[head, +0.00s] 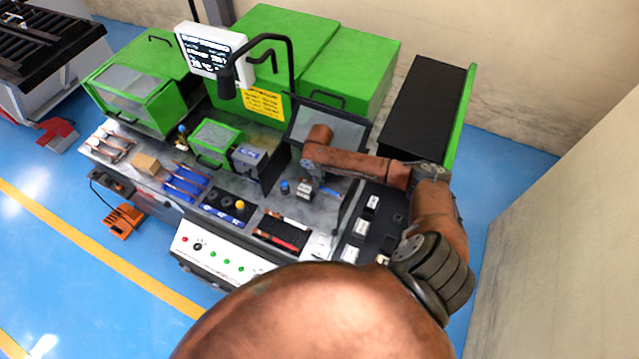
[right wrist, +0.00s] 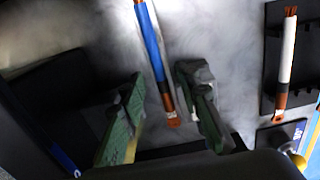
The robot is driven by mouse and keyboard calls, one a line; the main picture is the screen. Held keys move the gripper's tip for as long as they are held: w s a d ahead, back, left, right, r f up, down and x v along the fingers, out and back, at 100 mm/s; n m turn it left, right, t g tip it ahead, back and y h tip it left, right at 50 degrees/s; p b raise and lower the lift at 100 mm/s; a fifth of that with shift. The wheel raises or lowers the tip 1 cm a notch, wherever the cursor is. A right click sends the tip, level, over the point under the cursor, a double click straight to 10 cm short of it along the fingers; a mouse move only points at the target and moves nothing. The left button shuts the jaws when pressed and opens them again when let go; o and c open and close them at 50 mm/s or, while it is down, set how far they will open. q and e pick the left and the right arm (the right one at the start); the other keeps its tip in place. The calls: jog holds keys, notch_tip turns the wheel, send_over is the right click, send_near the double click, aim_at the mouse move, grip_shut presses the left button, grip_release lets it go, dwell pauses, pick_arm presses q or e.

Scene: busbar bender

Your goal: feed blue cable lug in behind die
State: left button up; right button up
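The blue cable lug (right wrist: 153,48) has a blue sleeve and bare copper ends. In the right wrist view it lies on the grey worktop, its near end showing between my right gripper's fingers (right wrist: 168,105). The fingers stand apart with a gap on both sides of it, and I see no contact. In the head view a bit of the lug (head: 329,191) shows beside my right gripper (head: 304,190), under my forearm. I cannot clearly make out the die. My left gripper is out of view.
A white-sleeved lug (right wrist: 287,50) lies on a black holder at the right of the wrist view. A panel with a yellow knob (head: 239,206) and a white control panel (head: 215,252) are in front. Green cabinets (head: 345,70) stand behind. A lamp arm (head: 290,65) rises above the bench.

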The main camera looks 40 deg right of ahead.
notch_tip(320, 180, up, 11)
jog(key=shift+r, duration=0.15)
